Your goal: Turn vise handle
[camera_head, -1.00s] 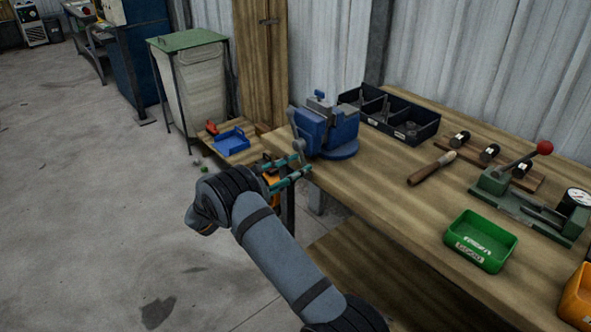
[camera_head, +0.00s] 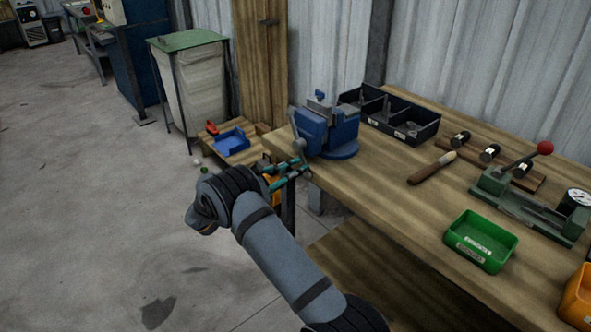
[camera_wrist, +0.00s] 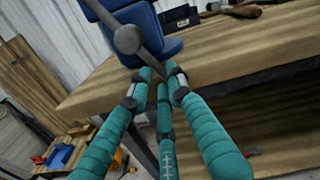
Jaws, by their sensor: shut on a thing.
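The blue vise (camera_head: 340,139) is mounted at the near left corner of the wooden workbench (camera_head: 385,190). Its grey handle bar (camera_head: 296,146) slants down across the front of the vise. In the wrist view the handle (camera_wrist: 149,58) runs from the upper left, past a round grey hub (camera_wrist: 127,39), down to the fingertips. My gripper (camera_head: 304,168) has teal fingers and is at the bench edge, just below the vise. In the wrist view my gripper (camera_wrist: 161,73) is shut on the handle's lower end. The exact contact is partly hidden by the fingertips.
A black divided bin (camera_head: 415,134) stands behind the vise. A wooden-handled tool (camera_head: 425,172), a green tray (camera_head: 480,242) and a green lever press (camera_head: 520,200) lie to the right. Open concrete floor (camera_head: 90,220) is on the left.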

